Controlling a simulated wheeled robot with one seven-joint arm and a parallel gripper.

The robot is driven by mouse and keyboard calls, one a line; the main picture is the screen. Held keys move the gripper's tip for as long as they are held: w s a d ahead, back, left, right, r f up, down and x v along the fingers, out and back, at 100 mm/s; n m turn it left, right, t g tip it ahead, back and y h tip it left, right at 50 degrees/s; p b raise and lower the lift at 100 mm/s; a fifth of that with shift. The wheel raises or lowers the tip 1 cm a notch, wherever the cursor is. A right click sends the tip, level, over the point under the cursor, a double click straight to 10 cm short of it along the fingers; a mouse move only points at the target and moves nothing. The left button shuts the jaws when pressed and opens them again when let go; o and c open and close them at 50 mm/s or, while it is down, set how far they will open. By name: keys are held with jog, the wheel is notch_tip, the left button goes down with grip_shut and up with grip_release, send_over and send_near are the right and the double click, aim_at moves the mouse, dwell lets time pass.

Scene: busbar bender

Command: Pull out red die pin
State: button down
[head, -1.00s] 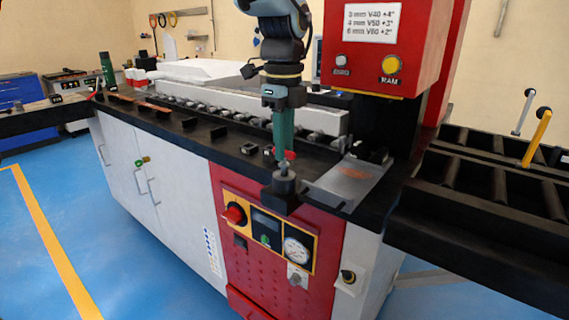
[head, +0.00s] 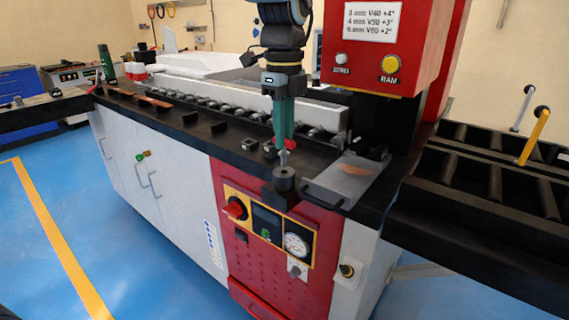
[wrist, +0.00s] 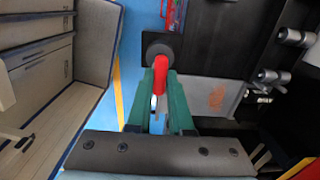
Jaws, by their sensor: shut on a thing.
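My gripper (head: 283,140) points down over the front edge of the bender's black top. In the wrist view its two green fingers (wrist: 161,100) are shut on the red die pin (wrist: 160,70). In the head view a bit of the pin's red part (head: 291,146) shows beside the fingertips, with a grey shank (head: 283,159) below. Directly under it is a black round socket (head: 284,183) on a block at the edge; it also shows in the wrist view (wrist: 158,43). I cannot tell whether the shank's lower end is still inside the socket.
A grey plate (head: 345,180) with a handle lies to the right of the socket. The red press head (head: 385,45) stands behind right. Small black blocks (head: 219,130) and a roller row (head: 215,105) lie on the top. A roller table (head: 490,170) is at right.

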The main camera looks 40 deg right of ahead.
jog(key=shift+r+p, duration=2.4)
jog(key=shift+r, duration=0.2)
